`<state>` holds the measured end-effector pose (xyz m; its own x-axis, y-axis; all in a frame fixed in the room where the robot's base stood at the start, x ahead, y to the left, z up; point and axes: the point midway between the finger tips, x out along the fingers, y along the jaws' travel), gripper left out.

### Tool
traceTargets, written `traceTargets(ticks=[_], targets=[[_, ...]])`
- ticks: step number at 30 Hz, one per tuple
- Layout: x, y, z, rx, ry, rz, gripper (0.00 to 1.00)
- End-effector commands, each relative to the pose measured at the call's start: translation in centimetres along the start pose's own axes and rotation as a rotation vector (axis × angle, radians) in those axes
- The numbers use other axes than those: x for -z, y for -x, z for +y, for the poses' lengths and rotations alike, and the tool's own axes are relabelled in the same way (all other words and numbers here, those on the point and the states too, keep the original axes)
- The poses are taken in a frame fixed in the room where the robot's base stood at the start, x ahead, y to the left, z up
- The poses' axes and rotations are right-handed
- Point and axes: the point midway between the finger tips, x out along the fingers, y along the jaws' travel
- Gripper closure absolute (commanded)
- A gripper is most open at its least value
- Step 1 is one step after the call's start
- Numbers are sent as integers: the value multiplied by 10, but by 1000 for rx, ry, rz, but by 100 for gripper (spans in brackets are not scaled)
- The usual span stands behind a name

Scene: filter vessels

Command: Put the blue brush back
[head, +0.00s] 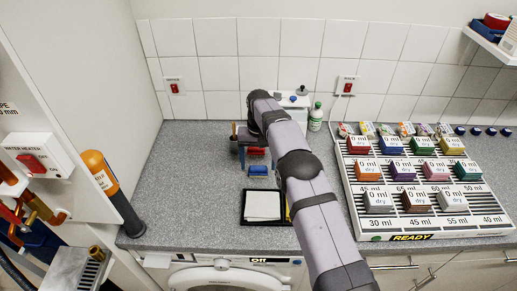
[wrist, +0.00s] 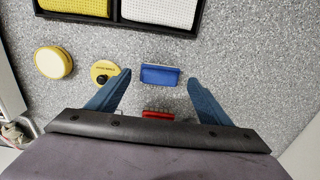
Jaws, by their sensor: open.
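The blue brush (wrist: 160,75) is a small blue block with a pale edge, lying on the grey speckled counter. In the head view it (head: 258,170) lies behind the black tray. My gripper (wrist: 158,78) is open, with one blue finger on each side of the brush in the wrist picture. No contact between fingers and brush shows. A red block (wrist: 158,115), similar in kind, is partly hidden by my gripper's dark bar. In the head view my arm hides part of the area around the gripper.
A black tray (head: 243,221) holds a white cloth (wrist: 160,12) and a yellow cloth (wrist: 75,5). Two round yellow items (wrist: 53,62) lie left of the brush. A slatted rack (head: 349,190) with labelled coloured blocks stands right. A green-white bottle (head: 315,117) stands behind. The left counter is clear.

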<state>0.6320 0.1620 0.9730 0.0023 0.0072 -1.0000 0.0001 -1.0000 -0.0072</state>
Motion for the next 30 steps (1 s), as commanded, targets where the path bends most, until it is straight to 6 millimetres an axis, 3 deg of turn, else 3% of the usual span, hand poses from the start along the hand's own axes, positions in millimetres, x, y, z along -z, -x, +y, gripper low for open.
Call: traceTargets(ticks=[7, 15, 30], targets=[[1, 46, 0, 1, 0, 4, 27], [0, 82, 0, 0, 0, 1, 27], [0, 91, 1, 0, -1, 0, 27]])
